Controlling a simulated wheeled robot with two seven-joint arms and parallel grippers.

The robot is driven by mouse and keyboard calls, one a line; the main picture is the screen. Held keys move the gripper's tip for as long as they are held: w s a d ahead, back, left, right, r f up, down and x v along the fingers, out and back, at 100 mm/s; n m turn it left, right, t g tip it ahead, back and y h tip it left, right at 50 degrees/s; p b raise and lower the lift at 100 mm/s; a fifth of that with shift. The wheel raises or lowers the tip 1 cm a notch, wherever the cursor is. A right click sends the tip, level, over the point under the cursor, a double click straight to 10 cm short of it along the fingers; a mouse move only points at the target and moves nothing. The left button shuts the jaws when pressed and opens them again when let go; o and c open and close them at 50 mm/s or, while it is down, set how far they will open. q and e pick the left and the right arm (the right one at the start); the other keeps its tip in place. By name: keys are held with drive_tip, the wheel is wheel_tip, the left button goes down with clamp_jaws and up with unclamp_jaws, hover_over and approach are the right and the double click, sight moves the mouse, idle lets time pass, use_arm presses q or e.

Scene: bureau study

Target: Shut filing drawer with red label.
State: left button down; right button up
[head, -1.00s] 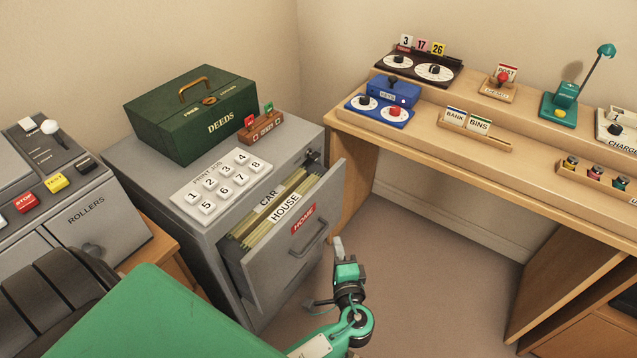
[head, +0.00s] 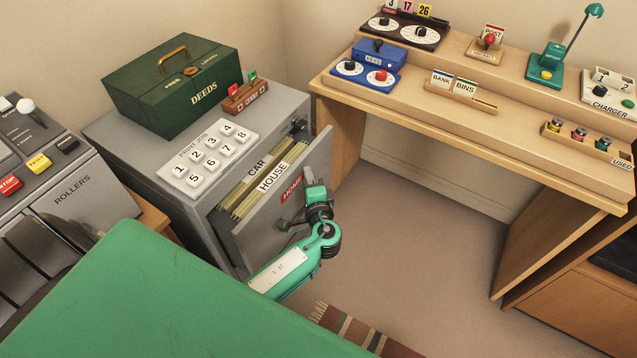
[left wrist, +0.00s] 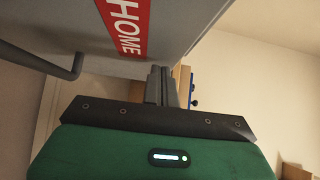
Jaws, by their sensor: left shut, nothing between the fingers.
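The filing drawer (head: 270,228) with the red HOME label (head: 291,189) stands pulled out of the grey cabinet (head: 150,170). Tabbed folders marked CAR and HOUSE show inside it. My left gripper (head: 314,172) is at the drawer's front, near the label, and hides part of the front and handle. In the left wrist view, the shut fingers (left wrist: 161,82) are beside the drawer front (left wrist: 195,25), close to the red label (left wrist: 127,25), with nothing between them. I cannot tell whether they touch it. The drawer handle (left wrist: 72,68) shows at the left there. My right gripper is not in view.
A green deeds box (head: 175,85), a wooden card holder (head: 246,97) and a number keypad (head: 205,160) sit on the cabinet. A wooden desk (head: 420,112) stands to the right. The carpet (head: 420,240) between is open, with a striped rug (head: 345,328) nearer.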

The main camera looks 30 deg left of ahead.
sight(278, 169)
use_arm(q)
drive_tip(key=shift+a, duration=0.2)
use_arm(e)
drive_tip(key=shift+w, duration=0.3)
